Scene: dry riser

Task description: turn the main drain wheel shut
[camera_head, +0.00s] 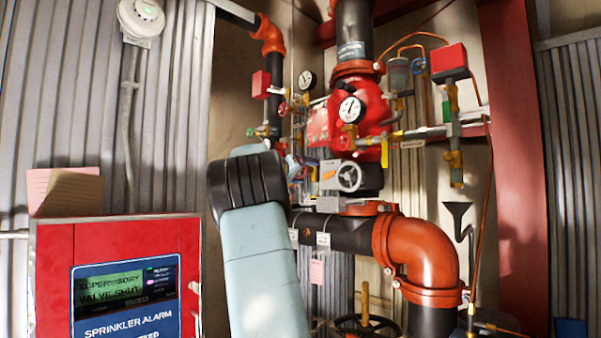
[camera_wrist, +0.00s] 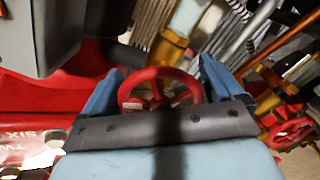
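In the wrist view a red handwheel (camera_wrist: 160,86) with spokes sits between the two blue-grey fingers of my gripper (camera_wrist: 161,72). The fingers stand wide apart, one on each side of the wheel. Its rim fills the gap and looks very close to both fingers; I cannot tell whether they press on it. The lower part of the wheel is hidden behind the dark gripper bar. In the head view my arm reaches up toward the valve cluster (camera_head: 357,105), and its elbow hides part of it. I cannot make out this wheel there with certainty, and no label names it.
A second red wheel (camera_wrist: 291,131) and copper pipes lie right of my gripper. A red alarm panel (camera_head: 115,240) at lower left reads "SUPERVISORY VALVE SHUT".

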